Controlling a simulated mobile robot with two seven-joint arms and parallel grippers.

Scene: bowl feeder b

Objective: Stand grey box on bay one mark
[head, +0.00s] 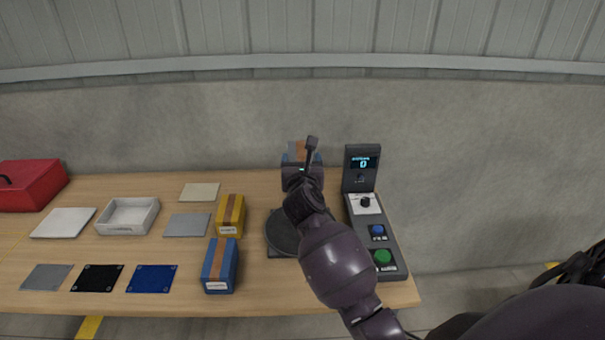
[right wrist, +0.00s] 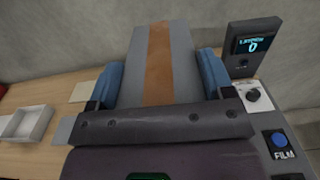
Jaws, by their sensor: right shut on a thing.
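The grey box, with a brown-orange stripe down its middle, is held in my right gripper (head: 302,165). It shows behind the gripper in the head view, and its face (right wrist: 178,65) fills the middle of the right wrist view. Blue finger pads press on both its sides. It is at the back of the table, above or behind the black round plate (head: 280,238); its base is hidden. Flat grey (head: 47,277), black (head: 97,278) and blue (head: 151,279) squares lie at the front left; no bay number is legible. My left gripper is out of view.
A yellow box (head: 231,214) and a blue box (head: 220,266) stand left of the round plate. A control panel (head: 378,235) stands at the right. A white tray (head: 128,216), flat plates and a red case (head: 32,185) lie left. Concrete wall (head: 180,125) behind.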

